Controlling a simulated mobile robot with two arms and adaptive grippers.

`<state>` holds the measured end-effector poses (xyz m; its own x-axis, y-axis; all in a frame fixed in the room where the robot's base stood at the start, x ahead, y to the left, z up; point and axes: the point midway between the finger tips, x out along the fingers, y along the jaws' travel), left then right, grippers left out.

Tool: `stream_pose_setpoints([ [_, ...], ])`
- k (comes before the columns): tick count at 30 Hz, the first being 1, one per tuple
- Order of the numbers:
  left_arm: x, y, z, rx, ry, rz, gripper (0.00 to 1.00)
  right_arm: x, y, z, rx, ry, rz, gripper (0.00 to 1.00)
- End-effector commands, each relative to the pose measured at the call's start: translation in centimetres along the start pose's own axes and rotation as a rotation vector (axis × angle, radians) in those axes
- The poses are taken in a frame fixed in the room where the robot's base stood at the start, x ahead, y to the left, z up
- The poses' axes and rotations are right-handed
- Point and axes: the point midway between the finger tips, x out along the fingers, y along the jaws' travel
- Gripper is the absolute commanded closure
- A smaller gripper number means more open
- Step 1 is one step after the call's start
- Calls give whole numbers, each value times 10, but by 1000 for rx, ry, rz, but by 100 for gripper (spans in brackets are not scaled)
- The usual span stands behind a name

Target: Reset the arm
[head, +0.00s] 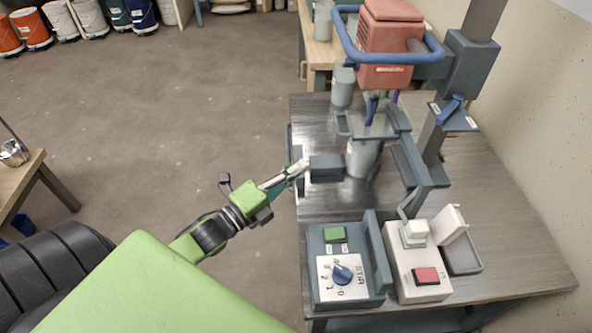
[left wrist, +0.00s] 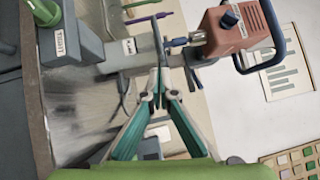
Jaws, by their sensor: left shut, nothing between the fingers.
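My left arm reaches in from the lower left in the head view. Its gripper (head: 300,166) is shut and empty, at the left edge of the metal-topped bench (head: 322,207), close to a dark grey block (head: 326,167). In the left wrist view the two teal-sided fingers of my left gripper (left wrist: 158,88) come together at their tips, with nothing between them. My right gripper is in neither view.
A mixer with a red motor head (head: 389,50) and blue handle stands over a grey-green container (head: 361,157). A dial box (head: 318,239) and a white red-button box (head: 420,272) sit at the bench front. Several buckets (head: 93,18) line the back. Floor left of the bench is clear.

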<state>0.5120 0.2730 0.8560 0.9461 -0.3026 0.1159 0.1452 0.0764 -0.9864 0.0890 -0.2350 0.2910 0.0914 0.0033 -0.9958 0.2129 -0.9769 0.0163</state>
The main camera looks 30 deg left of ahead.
Motion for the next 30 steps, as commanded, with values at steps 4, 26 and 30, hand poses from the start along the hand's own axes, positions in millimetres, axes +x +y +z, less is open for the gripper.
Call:
stream_pose_setpoints([
  [4,-6,-1,0,0,1,-1,100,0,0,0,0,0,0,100],
  [26,-148,318,-18,-749,-446,644,100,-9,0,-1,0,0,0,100],
  [30,-220,388,-60,-950,-625,819,100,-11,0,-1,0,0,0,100],
])
